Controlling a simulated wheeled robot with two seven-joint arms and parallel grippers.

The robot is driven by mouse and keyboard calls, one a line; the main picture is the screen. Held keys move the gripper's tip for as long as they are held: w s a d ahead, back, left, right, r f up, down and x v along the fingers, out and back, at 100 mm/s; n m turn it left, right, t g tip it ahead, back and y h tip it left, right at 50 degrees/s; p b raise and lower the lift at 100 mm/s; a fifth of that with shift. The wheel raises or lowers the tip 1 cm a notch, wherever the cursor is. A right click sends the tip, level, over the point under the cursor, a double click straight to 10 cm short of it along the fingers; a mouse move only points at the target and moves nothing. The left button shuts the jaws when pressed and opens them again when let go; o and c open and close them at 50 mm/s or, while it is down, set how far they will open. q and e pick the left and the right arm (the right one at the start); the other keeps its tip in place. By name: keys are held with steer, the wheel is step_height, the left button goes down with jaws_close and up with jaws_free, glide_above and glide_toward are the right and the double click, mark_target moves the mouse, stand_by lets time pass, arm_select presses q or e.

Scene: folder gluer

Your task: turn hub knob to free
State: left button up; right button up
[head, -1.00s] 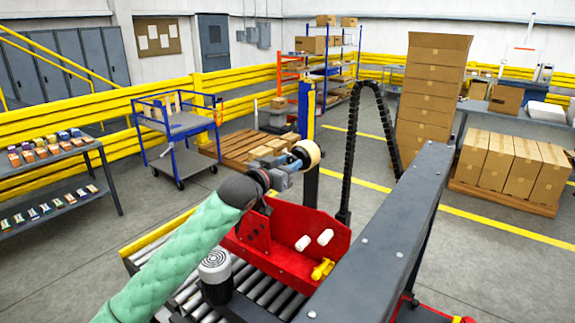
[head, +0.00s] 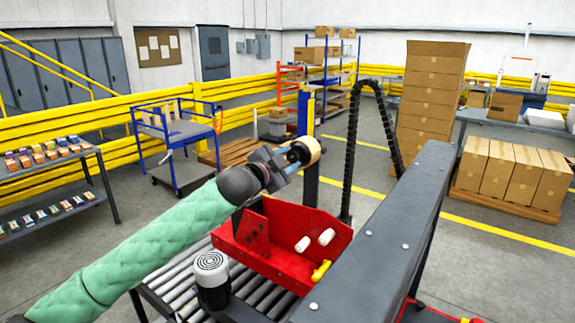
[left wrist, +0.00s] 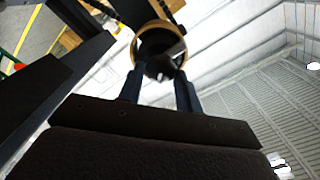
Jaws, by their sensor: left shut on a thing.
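A tan ring-shaped roll (head: 311,149) stands in mid-air above the red housing, and its support is mostly hidden. In the left wrist view the roll (left wrist: 135,50) circles a dark hub with a small dark knob (left wrist: 160,67) at its middle. My left gripper (head: 291,161) comes in from the left and faces the roll. In the left wrist view its two fingers (left wrist: 160,78) reach into the ring and are shut on the knob. The knob is dark and partly hidden, so its angle is unclear. My right gripper is out of view.
A red housing (head: 275,262) with white pegs and a yellow handle (head: 320,271) sits below the gripper, beside rollers (head: 180,285). A long dark beam (head: 385,225) runs along the right. A black cable chain (head: 352,130) arches behind the roll.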

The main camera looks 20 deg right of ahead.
arm_select(q)
steer(key=m+b, duration=0.1)
steer(key=m, duration=0.1)
steer(key=shift+f+m, duration=0.1)
steer(key=shift+m, duration=1.5)
steer(key=shift+m+b, duration=0.4)
steer(key=shift+m, duration=0.9)
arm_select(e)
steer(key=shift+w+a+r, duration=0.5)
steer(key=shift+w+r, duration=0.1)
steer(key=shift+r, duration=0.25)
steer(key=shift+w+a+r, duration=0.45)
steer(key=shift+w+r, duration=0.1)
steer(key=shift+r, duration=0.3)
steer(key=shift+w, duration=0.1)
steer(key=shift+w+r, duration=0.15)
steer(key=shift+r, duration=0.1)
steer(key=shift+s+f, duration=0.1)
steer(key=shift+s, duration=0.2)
arm_select(q)
steer(key=o, duration=1)
steer(key=shift+f, duration=0.1)
steer(key=shift+c, duration=0.2)
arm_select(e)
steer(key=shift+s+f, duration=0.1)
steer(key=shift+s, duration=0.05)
